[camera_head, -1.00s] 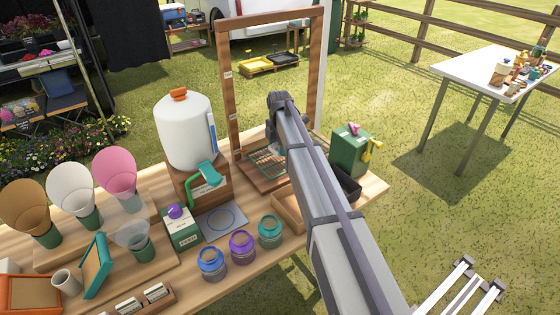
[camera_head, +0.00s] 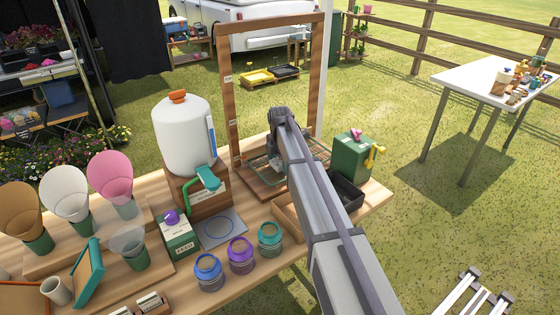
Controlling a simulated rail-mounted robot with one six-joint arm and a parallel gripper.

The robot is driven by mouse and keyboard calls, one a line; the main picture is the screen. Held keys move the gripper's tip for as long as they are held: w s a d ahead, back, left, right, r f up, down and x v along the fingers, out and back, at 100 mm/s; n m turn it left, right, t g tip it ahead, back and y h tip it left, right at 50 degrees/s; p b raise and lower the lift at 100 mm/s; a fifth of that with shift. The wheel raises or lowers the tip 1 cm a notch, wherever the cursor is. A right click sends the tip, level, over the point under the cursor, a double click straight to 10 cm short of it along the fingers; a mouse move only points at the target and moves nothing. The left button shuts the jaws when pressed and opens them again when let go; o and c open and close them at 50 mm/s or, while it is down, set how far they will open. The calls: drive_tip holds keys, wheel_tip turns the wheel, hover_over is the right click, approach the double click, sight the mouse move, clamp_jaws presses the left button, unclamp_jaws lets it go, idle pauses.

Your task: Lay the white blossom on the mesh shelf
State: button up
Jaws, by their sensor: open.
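The mesh shelf (camera_head: 257,170), a green wire grid on a wooden base, stands at the foot of a tall wooden frame behind the table's middle. My gripper (camera_head: 274,152) is over the shelf's area, at the far end of my arm, pointing down. It is open. My arm hides the right part of the shelf and much of the space under the gripper. I cannot make out the white blossom; small pale detail near the fingers is too small to tell.
A white dispenser (camera_head: 183,137) with a green tap stands left of the shelf. A green box (camera_head: 351,158) with a pink top and a black tray (camera_head: 347,190) stand right of my arm. Several lidded jars (camera_head: 240,253) line the front edge. The tall wooden frame (camera_head: 228,95) rises around the gripper.

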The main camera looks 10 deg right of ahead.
sight(280, 161)
wheel_tip(280, 161, up, 12)
drive_tip(key=p, duration=1.2)
drive_tip(key=shift+r, duration=0.25)
drive_tip(key=s+m, duration=2.2)
drive_tip(key=s, duration=1.2)
drive_tip(key=shift+s+a+m, duration=0.15)
drive_tip(key=shift+m, duration=0.15)
